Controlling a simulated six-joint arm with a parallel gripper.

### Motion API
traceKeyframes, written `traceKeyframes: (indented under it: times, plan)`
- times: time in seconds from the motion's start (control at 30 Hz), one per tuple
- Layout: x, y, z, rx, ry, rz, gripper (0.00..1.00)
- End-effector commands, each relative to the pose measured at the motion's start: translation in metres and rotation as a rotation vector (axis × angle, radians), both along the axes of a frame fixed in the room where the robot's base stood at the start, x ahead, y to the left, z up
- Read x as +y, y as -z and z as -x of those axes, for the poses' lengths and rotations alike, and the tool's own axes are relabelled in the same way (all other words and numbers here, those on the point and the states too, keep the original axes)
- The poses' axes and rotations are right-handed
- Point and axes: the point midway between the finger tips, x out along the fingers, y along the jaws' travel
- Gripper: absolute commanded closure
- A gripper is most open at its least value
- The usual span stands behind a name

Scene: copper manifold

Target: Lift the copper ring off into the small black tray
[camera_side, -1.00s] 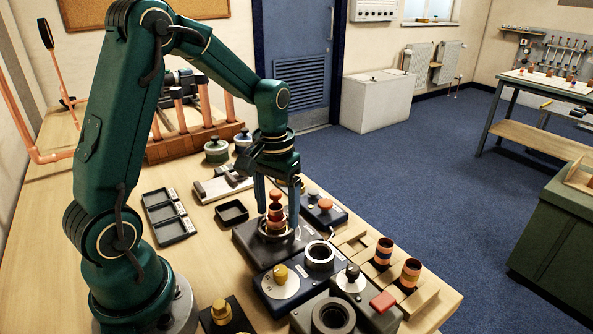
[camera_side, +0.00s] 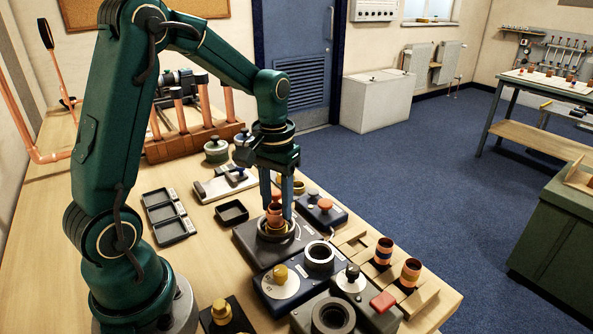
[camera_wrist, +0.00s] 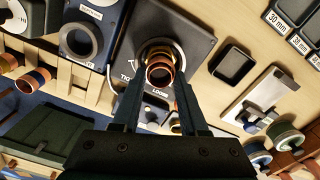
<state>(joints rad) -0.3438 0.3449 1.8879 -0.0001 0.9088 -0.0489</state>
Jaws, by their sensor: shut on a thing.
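The copper ring (camera_side: 274,211) stands at the top of a short stack in the round seat of a dark block (camera_side: 249,243). A brass-coloured part shows just under it. My gripper (camera_side: 277,212) points down, with its two fingers shut on the copper ring from both sides.
A three-part black tray (camera_side: 170,217) lies farther left. A block with a brass knob (camera_side: 281,274) and a block with an orange knob (camera_side: 325,205) flank the dark block. Wooden racks with banded cylinders (camera_side: 383,251) stand right. Bare table lies around the small tray.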

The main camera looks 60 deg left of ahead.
Motion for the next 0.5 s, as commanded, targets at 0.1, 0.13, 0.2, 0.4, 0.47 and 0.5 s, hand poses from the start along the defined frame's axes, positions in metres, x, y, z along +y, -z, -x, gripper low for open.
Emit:
traceKeyframes:
  times: [0.1, 0.13, 0.2, 0.4, 0.47, 0.5]
  plan:
    - [0.000, -0.018, -0.001, -0.006, 0.000, -0.003, 1.00]
    - [0.000, -0.023, -0.001, -0.006, 0.000, -0.003, 1.00]
    - [0.008, -0.032, 0.005, -0.005, -0.007, -0.002, 1.00]
    - [0.038, -0.055, 0.033, -0.005, -0.012, -0.003, 1.00]
    - [0.048, -0.063, 0.041, -0.005, -0.011, -0.003, 1.00]
    - [0.053, -0.067, 0.047, -0.004, -0.011, -0.003, 1.00]
